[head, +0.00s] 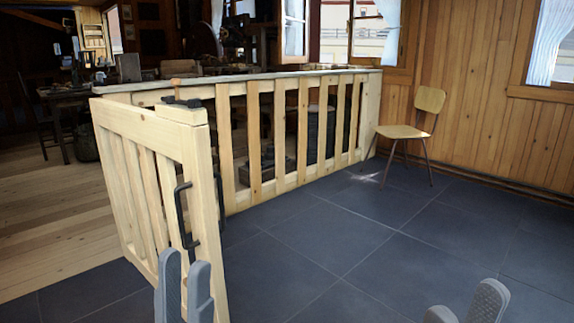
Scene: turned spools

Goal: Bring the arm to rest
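My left gripper (185,262) is at the bottom left of the head view, its two grey fingers pointing up. A narrow gap shows between them, with nothing held in it. The fingers overlap the lower part of a pale wooden gate (150,133) in the picture and lie just below its black handle (186,215). I cannot tell whether they touch the gate. My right gripper (466,300) is at the bottom right edge, over the dark floor. Its fingers are apart and empty. The lower parts of both grippers are cut off by the frame.
The gate stands at an angle to a slatted wooden railing (253,140), with a black latch on its top. A wooden chair (407,131) stands by the right wall. The dark tiled floor (340,235) is clear. A cluttered workshop lies behind the railing.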

